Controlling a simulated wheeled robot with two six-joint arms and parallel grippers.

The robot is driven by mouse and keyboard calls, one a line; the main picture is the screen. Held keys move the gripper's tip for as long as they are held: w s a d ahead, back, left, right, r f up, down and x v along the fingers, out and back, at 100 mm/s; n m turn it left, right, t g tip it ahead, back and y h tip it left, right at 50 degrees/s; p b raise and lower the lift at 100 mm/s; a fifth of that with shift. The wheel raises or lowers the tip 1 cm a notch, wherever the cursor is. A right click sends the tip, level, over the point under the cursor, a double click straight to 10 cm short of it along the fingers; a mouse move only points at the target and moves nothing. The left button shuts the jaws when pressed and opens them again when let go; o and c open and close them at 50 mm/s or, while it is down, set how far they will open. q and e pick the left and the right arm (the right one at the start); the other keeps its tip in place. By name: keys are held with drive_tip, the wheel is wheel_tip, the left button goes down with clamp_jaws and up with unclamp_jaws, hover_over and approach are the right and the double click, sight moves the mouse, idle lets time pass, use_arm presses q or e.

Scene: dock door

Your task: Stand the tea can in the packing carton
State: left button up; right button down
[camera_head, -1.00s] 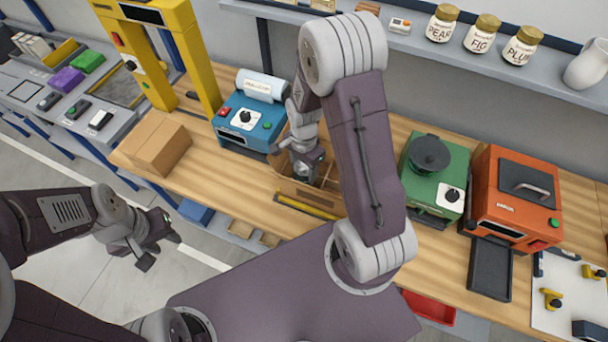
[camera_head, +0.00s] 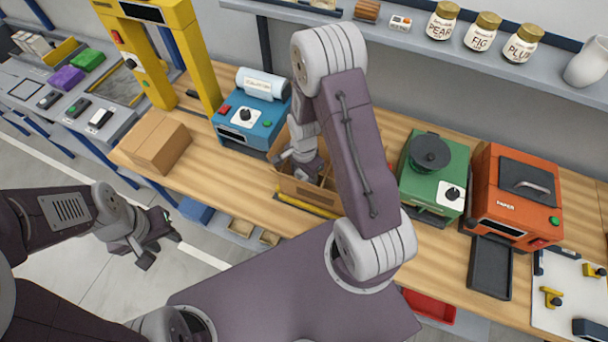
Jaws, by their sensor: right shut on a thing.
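The packing carton (camera_head: 310,193) stands open on the wooden bench, behind a yellow strip at the bench's front. My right arm reaches over it from above, and my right gripper (camera_head: 303,172) is down at the carton's opening, partly inside. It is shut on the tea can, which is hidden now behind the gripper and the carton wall. I cannot see whether the can touches the carton floor. My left gripper (camera_head: 158,250) is open and empty over the floor, in front of the bench and well left of the carton.
A blue machine (camera_head: 248,118) stands close to the carton's left, and a green machine (camera_head: 432,175) to its right. An orange machine (camera_head: 515,195) is further right. A closed cardboard box (camera_head: 157,143) sits at the left. Labelled jars (camera_head: 480,33) line the shelf above.

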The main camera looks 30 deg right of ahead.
sight(304, 175)
drive_tip(key=shift+f, duration=0.25)
drive_tip(key=c, duration=0.6)
unclamp_jaws()
drive_tip(key=shift+w, duration=0.1)
drive_tip(key=shift+o, duration=0.2)
drive_tip(key=shift+r, duration=0.1)
drive_tip(key=shift+r, duration=0.1)
drive_tip(key=shift+r+p, duration=0.35)
drive_tip(key=shift+r, duration=0.05)
wheel_tip(304, 175, up, 12)
drive_tip(key=b, duration=0.1)
drive_tip(key=shift+r, duration=0.15)
